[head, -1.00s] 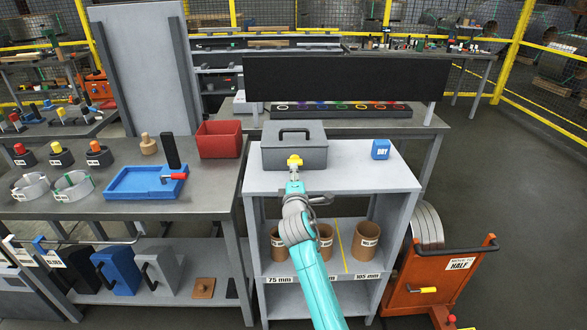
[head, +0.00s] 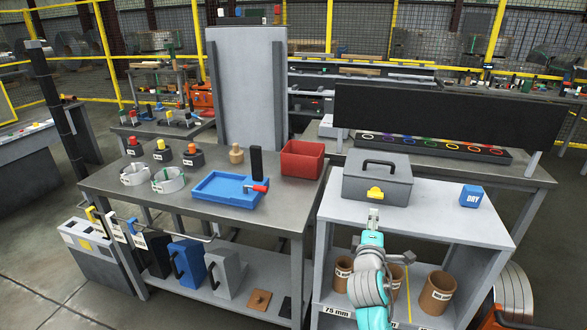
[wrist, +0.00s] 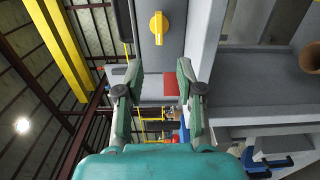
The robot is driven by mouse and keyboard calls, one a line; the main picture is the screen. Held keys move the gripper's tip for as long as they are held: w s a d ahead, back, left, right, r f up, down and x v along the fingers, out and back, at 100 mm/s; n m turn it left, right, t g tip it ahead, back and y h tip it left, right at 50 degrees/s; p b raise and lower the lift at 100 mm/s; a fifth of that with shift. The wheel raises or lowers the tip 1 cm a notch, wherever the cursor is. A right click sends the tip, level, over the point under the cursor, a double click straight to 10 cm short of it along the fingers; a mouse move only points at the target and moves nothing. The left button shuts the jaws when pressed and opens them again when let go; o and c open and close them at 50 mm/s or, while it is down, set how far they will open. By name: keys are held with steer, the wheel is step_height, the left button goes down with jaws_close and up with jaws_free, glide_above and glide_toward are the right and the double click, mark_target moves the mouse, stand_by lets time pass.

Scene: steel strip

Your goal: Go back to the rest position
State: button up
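My gripper (head: 374,214) is at the front edge of the white-topped shelf unit (head: 445,215), in front of the grey lidded box (head: 378,184). The box is closed, with a dark handle on its lid and a yellow latch (head: 375,194) on its front. In the wrist view the two green fingers stand apart with nothing held between them (wrist: 155,66). The yellow latch (wrist: 158,28) lies beyond the fingertips, apart from them. My arm hides part of the shelf unit's lower shelf.
A blue DRY block (head: 472,196) stands right of the box. The metal workbench (head: 250,218) at left holds a red bin (head: 302,159), a blue tray (head: 225,193) and several small tools. Brown cups (head: 437,292) stand on the lower shelf.

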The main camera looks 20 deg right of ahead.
steer(key=s+a+f+m+y, duration=0.1)
steer(key=s+a+f+y, duration=0.1)
steer(key=s+a+f, duration=0.5)
steer(key=s+a+f+m+y, duration=0.15)
steer(key=s+a+f, duration=0.3)
steer(key=s, duration=0.45)
steer(key=s+a+f+m+y, duration=0.1)
steer(key=s+a+f+y, duration=0.25)
steer(key=s+f, duration=0.4)
steer(key=s+a+r+m+y, duration=0.1)
steer(key=s+a+r+m, duration=0.1)
steer(key=s, duration=0.7)
steer(key=s+a+r+m+y, duration=0.1)
steer(key=s+a+r+m, duration=0.2)
steer(key=s, duration=0.7)
steer(key=s+a+r+m+y, duration=0.1)
steer(key=s+a+r+m, duration=0.1)
steer(key=s, duration=0.7)
steer(key=shift+s+a+r+m, duration=0.25)
steer(key=shift+s+r+m, duration=0.1)
steer(key=shift+m, duration=0.1)
